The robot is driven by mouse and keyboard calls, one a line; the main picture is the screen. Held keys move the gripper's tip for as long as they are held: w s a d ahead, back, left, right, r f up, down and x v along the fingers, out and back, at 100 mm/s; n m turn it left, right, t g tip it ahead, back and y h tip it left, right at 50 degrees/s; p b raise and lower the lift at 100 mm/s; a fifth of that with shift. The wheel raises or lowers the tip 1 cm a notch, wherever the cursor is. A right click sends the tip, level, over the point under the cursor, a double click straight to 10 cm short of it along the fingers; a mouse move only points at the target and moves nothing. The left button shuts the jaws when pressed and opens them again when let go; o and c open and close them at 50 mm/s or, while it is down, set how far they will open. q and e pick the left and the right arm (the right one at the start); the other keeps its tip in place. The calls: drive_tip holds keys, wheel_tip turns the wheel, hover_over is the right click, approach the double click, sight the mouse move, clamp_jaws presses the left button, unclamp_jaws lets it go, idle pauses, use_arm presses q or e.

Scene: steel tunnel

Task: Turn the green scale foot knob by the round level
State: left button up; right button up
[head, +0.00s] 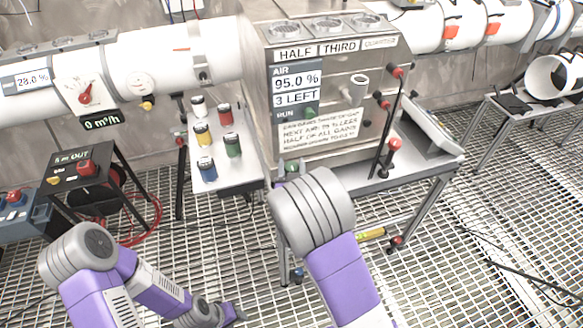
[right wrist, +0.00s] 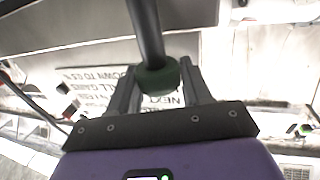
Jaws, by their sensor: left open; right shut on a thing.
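In the right wrist view my right gripper (right wrist: 160,70) is shut on a green knob (right wrist: 157,80) at the end of a dark rod, close to the machine's printed placard. In the head view a green knob (head: 292,166) shows at the machine's lower left front, beside my right arm's wrist. That arm hides my right gripper there. My left gripper (head: 236,313) is low at the bottom of the head view, over the grating, open and away from the machine. I cannot make out a round level or a green scale foot in either view.
A yellow bar (head: 371,234) and a red knob (head: 397,241) are low under the machine's bench. A blue knob (head: 298,274) is by its front leg. A white side shelf (head: 243,178) holds several coloured canisters. A black stand (head: 80,178) is at left. The grating at right is largely clear.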

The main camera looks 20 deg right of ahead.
drive_tip(key=shift+d+n+y+b, duration=0.1)
drive_tip(key=shift+n+y+b, duration=1.5)
drive_tip(key=shift+y, duration=1.1)
drive_tip(key=shift+n+y, duration=0.5)
drive_tip(key=shift+y, duration=0.1)
drive_tip(key=o, duration=0.9)
drive_tip(key=shift+o, duration=0.2)
drive_tip(key=shift+s, duration=0.1)
drive_tip(key=s+d+b, duration=0.1)
drive_tip(key=s+b, duration=0.5)
drive_tip(key=s, duration=0.1)
drive_tip(key=shift+s, duration=0.15)
